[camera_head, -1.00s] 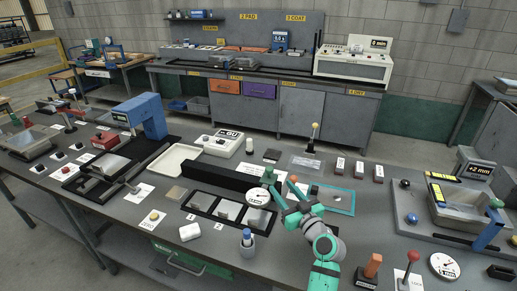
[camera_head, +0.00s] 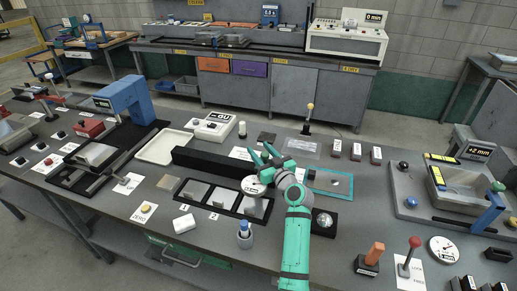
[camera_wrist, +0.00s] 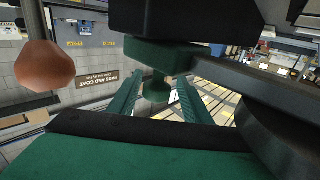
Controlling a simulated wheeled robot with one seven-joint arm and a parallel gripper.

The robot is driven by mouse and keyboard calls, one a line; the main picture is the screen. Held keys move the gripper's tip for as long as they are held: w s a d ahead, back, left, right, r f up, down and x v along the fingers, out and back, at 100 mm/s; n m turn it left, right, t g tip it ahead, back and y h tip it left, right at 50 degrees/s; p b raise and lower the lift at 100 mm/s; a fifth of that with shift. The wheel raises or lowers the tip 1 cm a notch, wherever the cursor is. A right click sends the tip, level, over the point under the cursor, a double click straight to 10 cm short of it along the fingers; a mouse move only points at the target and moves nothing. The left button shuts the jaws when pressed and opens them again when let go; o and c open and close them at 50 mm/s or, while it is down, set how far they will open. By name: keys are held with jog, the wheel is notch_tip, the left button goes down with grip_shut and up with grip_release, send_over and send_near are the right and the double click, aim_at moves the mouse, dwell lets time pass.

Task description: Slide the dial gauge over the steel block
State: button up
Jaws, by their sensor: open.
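The dial gauge (camera_head: 253,186), a white round face, stands at the right end of a black tray (camera_head: 183,198). Steel blocks sit in the tray: one left (camera_head: 196,190), one middle (camera_head: 222,197), one right (camera_head: 254,208). The gauge face is just behind the right block; I cannot tell whether its tip touches. My gripper (camera_head: 267,153) is open, just behind and above the gauge in the head view. In the wrist view my green fingers (camera_wrist: 158,100) are apart, with a dark green knobbed part between them. I cannot tell what that part belongs to.
A long black bar (camera_head: 212,163) lies behind the tray. A grey cup with a blue-topped item (camera_head: 245,236) stands in front. A black box with a round top (camera_head: 323,222) is right of my arm. An orange-brown ball (camera_wrist: 45,66) is close in the wrist view.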

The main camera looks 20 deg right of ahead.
jog(key=shift+w+d, duration=0.2)
jog(key=shift+w, duration=0.4)
jog(key=shift+c, duration=0.2)
grip_shut()
